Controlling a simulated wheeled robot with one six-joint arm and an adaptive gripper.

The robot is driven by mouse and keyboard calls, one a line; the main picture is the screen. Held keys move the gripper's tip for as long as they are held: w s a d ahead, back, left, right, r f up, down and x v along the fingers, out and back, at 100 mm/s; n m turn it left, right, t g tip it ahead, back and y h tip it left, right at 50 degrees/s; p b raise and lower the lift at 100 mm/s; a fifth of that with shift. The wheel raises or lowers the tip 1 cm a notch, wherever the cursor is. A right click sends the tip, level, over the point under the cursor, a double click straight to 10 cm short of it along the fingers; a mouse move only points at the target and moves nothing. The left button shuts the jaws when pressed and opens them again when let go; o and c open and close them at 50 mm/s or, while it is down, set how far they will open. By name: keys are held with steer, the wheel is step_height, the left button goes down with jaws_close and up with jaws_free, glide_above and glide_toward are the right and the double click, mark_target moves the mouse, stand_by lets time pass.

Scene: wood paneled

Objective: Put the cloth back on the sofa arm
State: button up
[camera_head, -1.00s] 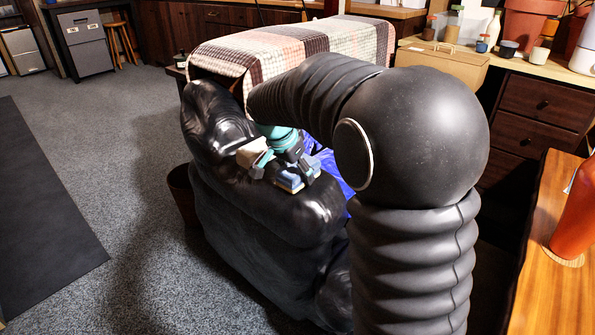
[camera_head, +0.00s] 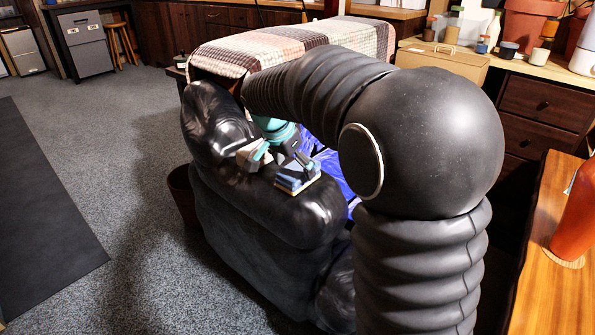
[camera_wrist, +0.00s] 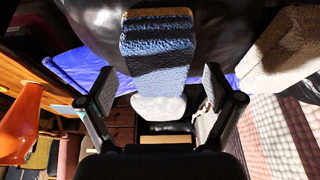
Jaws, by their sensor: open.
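The black leather sofa (camera_head: 255,255) stands mid-view, its broad rounded arm toward me. A small blue textured block-like piece with a tan edge (camera_head: 298,182) rests on that arm; I cannot tell whether it is the folded cloth. It also shows in the wrist view (camera_wrist: 158,45), ahead of my open fingers. A beige piece (camera_head: 249,156) lies to its left on the sofa. Bright blue crumpled fabric (camera_head: 335,172) shows on the seat, partly hidden by my arm. My gripper (camera_head: 282,163) is open and empty, close over the sofa arm; its fingers (camera_wrist: 158,85) stand apart.
A plaid blanket (camera_head: 270,50) covers a surface behind the sofa. A cardboard box (camera_head: 442,68) and a cluttered bench stand behind right. A wooden table (camera_head: 545,285) with an orange object (camera_head: 580,220) is at right. Grey carpet (camera_head: 120,160) is free at left.

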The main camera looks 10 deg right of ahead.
steer(key=v, duration=0.9)
steer(key=shift+r, duration=0.1)
steer(key=shift+s+d+r, duration=0.1)
steer(key=shift+s+r, duration=0.05)
steer(key=shift+s, duration=0.05)
steer(key=s+d+f+n+t+y, duration=0.1)
steer(key=s+f+n, duration=0.1)
steer(key=s, duration=0.7)
steer(key=s+d+f+n+t+y, duration=0.1)
steer(key=s+f+n, duration=0.2)
steer(key=s, duration=0.6)
steer(key=s+d+f+n+y, duration=0.1)
steer(key=s+d+f+n, duration=0.1)
steer(key=s+n, duration=0.3)
steer(key=s+f, duration=0.1)
steer(key=s, duration=0.3)
steer(key=shift+n+t+y, duration=0.4)
steer(key=shift+d, duration=0.1)
